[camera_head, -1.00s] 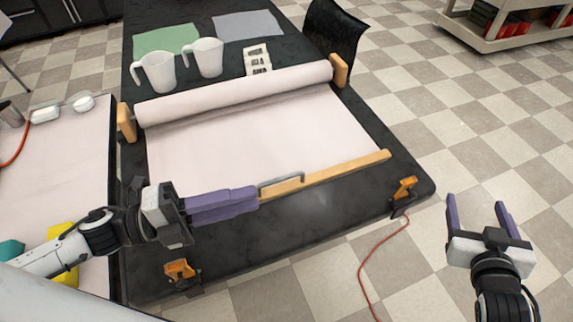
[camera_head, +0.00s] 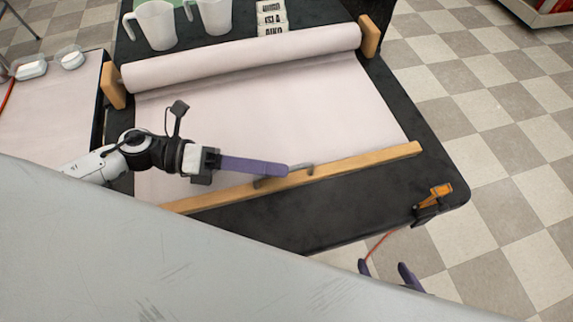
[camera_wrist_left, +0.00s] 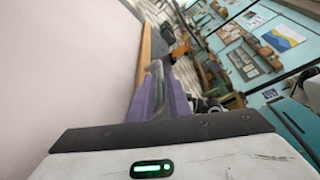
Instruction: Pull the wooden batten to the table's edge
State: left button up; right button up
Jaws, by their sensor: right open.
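The wooden batten (camera_head: 365,162) lies along the front edge of the pale sheet, slanting up to the right, a strip of dark table in front of it. It also shows in the left wrist view (camera_wrist_left: 146,45). A grey metal handle (camera_head: 306,168) is fixed on the batten. My left gripper (camera_head: 287,170) reaches across the sheet from the left; in the left wrist view its purple fingers sit close on both sides of the handle (camera_wrist_left: 156,72), shut on it. My right gripper (camera_head: 386,270) is open and empty beyond the table's front, partly hidden by my grey body.
The sheet comes off a roll (camera_head: 240,55) between wooden end blocks (camera_head: 370,37). White jugs (camera_head: 155,25) and a stencil (camera_head: 271,18) stand behind it. An orange clamp (camera_head: 434,197) grips the table's front right corner. My grey body hides the front left.

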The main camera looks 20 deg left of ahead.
aim_at(287, 182)
pick_arm(q)
jog(key=shift+x, duration=1.65)
pick_arm(e)
jog(key=shift+r, duration=0.15)
pick_arm(q)
jog(key=shift+c, duration=0.3)
grip_shut()
jog(key=shift+s+d+p, duration=0.2)
jog(key=shift+s+p, duration=0.05)
jog(key=shift+p, duration=0.1)
jog(key=s+d+p, duration=0.1)
jog(key=s, duration=0.1)
jog(key=s+d+p, duration=0.1)
jog(key=s+d, duration=0.1)
jog(key=s+d+p, duration=0.1)
jog(key=s, duration=0.2)
jog(key=shift+d+r, duration=0.1)
jog(key=shift+d, duration=0.25)
jog(key=shift+s+d, duration=0.1)
jog(key=shift+s, duration=0.05)
pick_arm(e)
jog(key=shift+s+d+r, duration=0.25)
jog(key=shift+d+r, duration=0.4)
jog(key=shift+r, duration=0.15)
